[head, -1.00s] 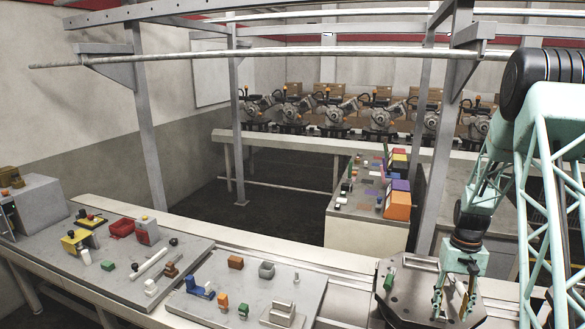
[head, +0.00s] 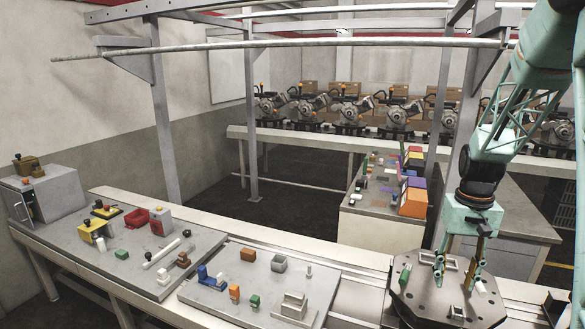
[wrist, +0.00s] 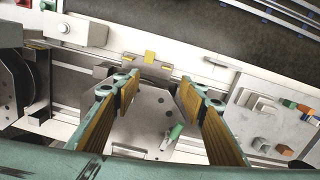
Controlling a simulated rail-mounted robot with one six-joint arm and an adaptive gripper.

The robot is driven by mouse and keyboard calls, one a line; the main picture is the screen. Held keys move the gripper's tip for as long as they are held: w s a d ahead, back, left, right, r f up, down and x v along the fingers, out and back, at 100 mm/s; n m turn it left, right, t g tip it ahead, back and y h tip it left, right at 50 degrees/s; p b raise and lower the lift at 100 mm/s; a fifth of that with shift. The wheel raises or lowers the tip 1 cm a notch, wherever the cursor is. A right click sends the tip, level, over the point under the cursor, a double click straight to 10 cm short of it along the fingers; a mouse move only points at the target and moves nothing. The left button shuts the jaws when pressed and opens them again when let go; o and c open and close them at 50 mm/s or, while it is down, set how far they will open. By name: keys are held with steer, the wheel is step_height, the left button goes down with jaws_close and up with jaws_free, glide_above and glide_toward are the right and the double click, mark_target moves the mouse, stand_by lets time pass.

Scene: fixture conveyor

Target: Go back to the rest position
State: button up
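My gripper (head: 455,288) hangs fingers-down over the dark octagonal fixture plate (head: 408,308) in the head view. In the wrist view my gripper (wrist: 158,84) has its two fingers with ribbed yellow-brown pads wide apart, with nothing between them. The fixture plate (wrist: 140,125) shows below and between the fingers. A green block (head: 405,273) stands at the plate's left side in the head view; a green piece (wrist: 175,131) also shows on the plate in the wrist view. A small white piece (head: 480,288) shows by the right finger.
A grey board (head: 225,297) with several small blocks lies left of the plate. Another board (head: 130,262) farther left carries a red bin (head: 136,218) and fixtures. A grey post (head: 252,130) and overhead rail (head: 300,47) stand behind. A side table (head: 375,232) holds coloured bins.

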steer(key=s+a+r+n+t+b, duration=0.15)
steer(key=s+a+r+b, duration=0.45)
steer(key=s+a+r, duration=0.8)
steer(key=s+a+f+t+b, duration=0.1)
steer(key=s+a+b, duration=0.2)
steer(key=s, duration=0.8)
steer(key=s+a+f+n+t+b, duration=0.1)
steer(key=s+a+f+t+b, duration=0.1)
steer(key=s+a, duration=0.5)
steer(key=s+b, duration=0.1)
steer(key=s, duration=0.4)
steer(key=shift+s, duration=0.25)
steer(key=shift+n, duration=0.25)
